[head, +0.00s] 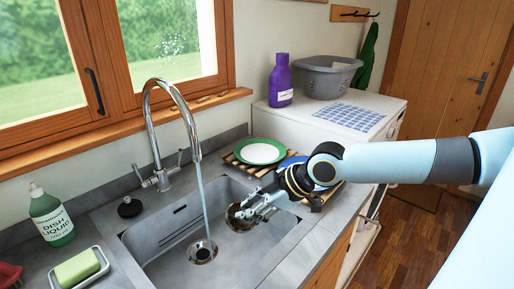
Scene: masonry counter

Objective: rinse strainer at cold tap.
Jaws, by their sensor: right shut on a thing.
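A small round brownish metal strainer (236,221) is at the right side of the sink basin. My right gripper (252,209) is shut on it, reaching in from the right. The chrome tap (160,92) arches over the sink (246,258) from the back left, with a lever on each side of its base. A stream of water (203,208) runs from its spout to the round drain (202,252). The strainer is to the right of the stream and apart from it. My left gripper is not in view.
A green dish liquid bottle (51,216) and a sponge (77,268) in a dish stand left of the sink. A black plug (129,207) lies near the tap base. A wooden rack (236,160) with plates is behind my right gripper. A purple bottle (281,82) stands farther back.

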